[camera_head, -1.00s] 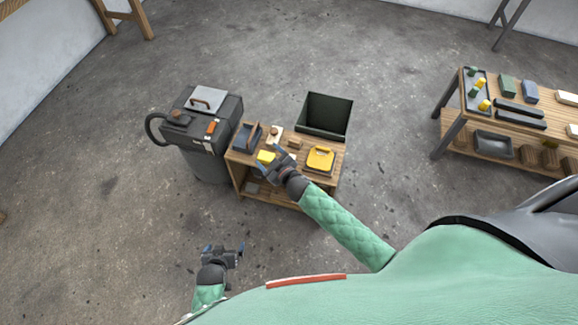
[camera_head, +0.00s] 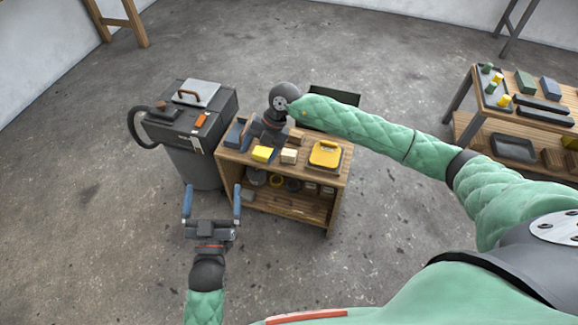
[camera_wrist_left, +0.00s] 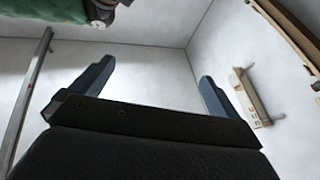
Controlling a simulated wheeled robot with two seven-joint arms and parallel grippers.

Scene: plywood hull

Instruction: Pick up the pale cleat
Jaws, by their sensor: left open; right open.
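A small pale block (camera_head: 289,156), which looks like the pale cleat, lies on the low wooden table (camera_head: 285,201) beside a yellow block (camera_head: 262,154). My right gripper (camera_head: 262,142) is open over the back left of the tabletop, just behind the yellow block and left of the pale block. It hides part of the table, and its height above the top is hard to judge. My left gripper (camera_head: 212,190) is open and empty in front of the table's left side. In the left wrist view its blue fingers (camera_wrist_left: 155,72) stand apart with nothing between them.
A yellow case (camera_head: 325,155) lies on the table's right, a blue-grey tray (camera_head: 236,133) at its left, a brown block (camera_head: 297,136) behind. A dark bin (camera_head: 335,95) stands behind. A loaded workbench (camera_head: 510,105) stands far right.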

